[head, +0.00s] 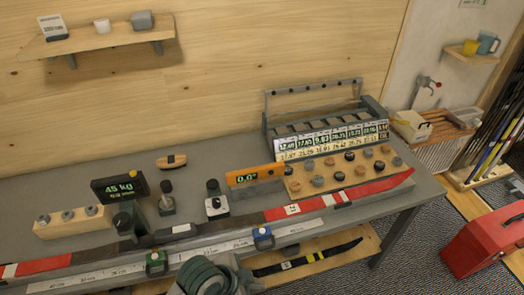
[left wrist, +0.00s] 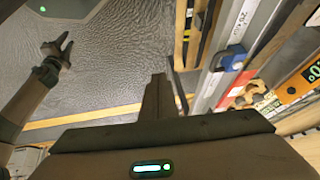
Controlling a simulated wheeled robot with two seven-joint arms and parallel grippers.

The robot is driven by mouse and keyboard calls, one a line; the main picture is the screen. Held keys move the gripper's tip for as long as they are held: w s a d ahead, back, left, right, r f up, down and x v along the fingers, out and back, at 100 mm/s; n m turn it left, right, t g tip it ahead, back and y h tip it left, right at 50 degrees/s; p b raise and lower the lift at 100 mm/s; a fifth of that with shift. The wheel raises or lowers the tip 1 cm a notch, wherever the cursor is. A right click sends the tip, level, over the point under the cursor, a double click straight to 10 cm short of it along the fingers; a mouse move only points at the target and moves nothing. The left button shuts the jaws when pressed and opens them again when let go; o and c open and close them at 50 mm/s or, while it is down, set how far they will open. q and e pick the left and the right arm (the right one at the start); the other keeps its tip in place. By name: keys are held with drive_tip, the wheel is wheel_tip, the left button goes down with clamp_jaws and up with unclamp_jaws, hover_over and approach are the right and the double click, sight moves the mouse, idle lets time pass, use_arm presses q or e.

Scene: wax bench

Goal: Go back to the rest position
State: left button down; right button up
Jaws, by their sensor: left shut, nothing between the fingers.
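My left gripper (head: 205,275) shows at the bottom edge of the head view as a grey-green rounded part, in front of the bench (head: 400,190). Its fingers are hidden there. In the left wrist view the fingers of the left gripper (left wrist: 158,85) are together, with nothing between them, over the grey floor beside the bench. Another arm of mine shows at the left of the left wrist view, with a small gripper (left wrist: 58,50) at its end, clear of the bench; its jaw state is unclear.
A ski with red ends (head: 340,195) lies along the bench front. Blue (head: 263,238) and green (head: 156,262) clamps sit at the front edge. A red toolbox (head: 485,240) is on the floor.

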use_arm(q)
drive_tip(key=s+a+f+n+y, duration=0.1)
drive_tip(key=s+a+n+y, duration=0.1)
drive_tip(key=s+a+n, duration=0.35)
drive_tip(key=s+a+n+y, duration=0.1)
drive_tip(key=s+a+n, duration=0.2)
drive_tip(key=a, duration=0.6)
drive_tip(key=s+a+f+n+y, duration=0.1)
drive_tip(key=s+a+n+y, duration=0.1)
drive_tip(key=s+a+n, duration=0.35)
wheel_tip(320, 180, down, 36)
drive_tip(key=a+r+m+b, duration=0.1)
drive_tip(key=m+b, duration=0.1)
drive_tip(key=b, duration=0.5)
drive_tip(key=s+a+f+g+b, duration=0.1)
drive_tip(key=s+f+b, duration=0.2)
drive_tip(key=s+f, duration=0.6)
drive_tip(key=s+a+f+g+b, duration=0.1)
drive_tip(key=s+a+f+b, duration=0.1)
drive_tip(key=s+f, duration=0.6)
wheel_tip(320, 180, down, 8)
drive_tip(key=shift+s+a+r+b, duration=0.15)
drive_tip(key=shift+s+b, duration=0.25)
drive_tip(key=shift+b, duration=0.4)
